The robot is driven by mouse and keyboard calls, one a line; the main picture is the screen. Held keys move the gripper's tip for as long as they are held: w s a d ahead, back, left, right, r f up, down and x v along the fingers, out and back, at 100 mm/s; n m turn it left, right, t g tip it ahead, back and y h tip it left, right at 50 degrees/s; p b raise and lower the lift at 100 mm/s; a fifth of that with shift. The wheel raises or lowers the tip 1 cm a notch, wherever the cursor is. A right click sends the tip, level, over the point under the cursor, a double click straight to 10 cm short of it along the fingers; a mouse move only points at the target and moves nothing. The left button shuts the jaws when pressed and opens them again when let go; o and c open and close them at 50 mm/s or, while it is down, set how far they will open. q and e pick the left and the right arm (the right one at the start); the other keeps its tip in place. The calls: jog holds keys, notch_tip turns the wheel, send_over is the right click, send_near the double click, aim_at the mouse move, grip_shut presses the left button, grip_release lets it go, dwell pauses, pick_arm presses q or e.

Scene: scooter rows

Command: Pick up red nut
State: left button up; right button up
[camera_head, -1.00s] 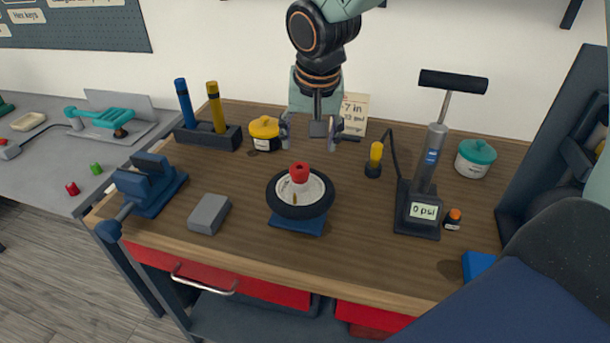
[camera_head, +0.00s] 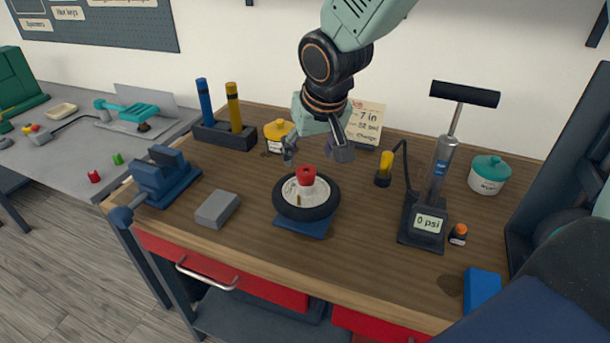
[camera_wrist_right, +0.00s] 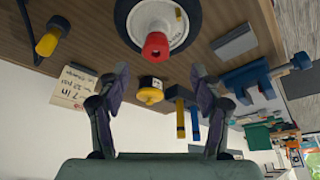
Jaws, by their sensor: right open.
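The red nut (camera_head: 306,175) sits on top of the hub of a small wheel (camera_head: 305,212) with a black tyre and pale rim. The wheel lies on a blue stand (camera_head: 303,227) on the wooden bench. My right gripper (camera_head: 315,155) is open and empty, just above and behind the nut, its fingers apart. In the right wrist view the nut (camera_wrist_right: 155,46) shows beyond the open fingers of my gripper (camera_wrist_right: 158,75), apart from both. My left gripper is not in view.
A pump (camera_head: 438,175) reading 0 psi and a yellow-handled tool (camera_head: 384,168) stand to the right. A yellow-lidded pot (camera_head: 279,136) stands behind the wheel. A grey block (camera_head: 217,209) and blue vise (camera_head: 163,178) are to the left.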

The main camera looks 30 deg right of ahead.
aim_at(307, 173)
jog(key=b+x, duration=0.1)
jog(key=x, duration=0.6)
jog(key=shift+s, duration=0.1)
jog(key=shift+f, duration=0.15)
jog(key=shift+d, duration=0.35)
jog(key=shift+a, duration=0.25)
jog(key=c, duration=0.6)
jog(key=shift+d, duration=0.15)
jog(key=c, duration=0.5)
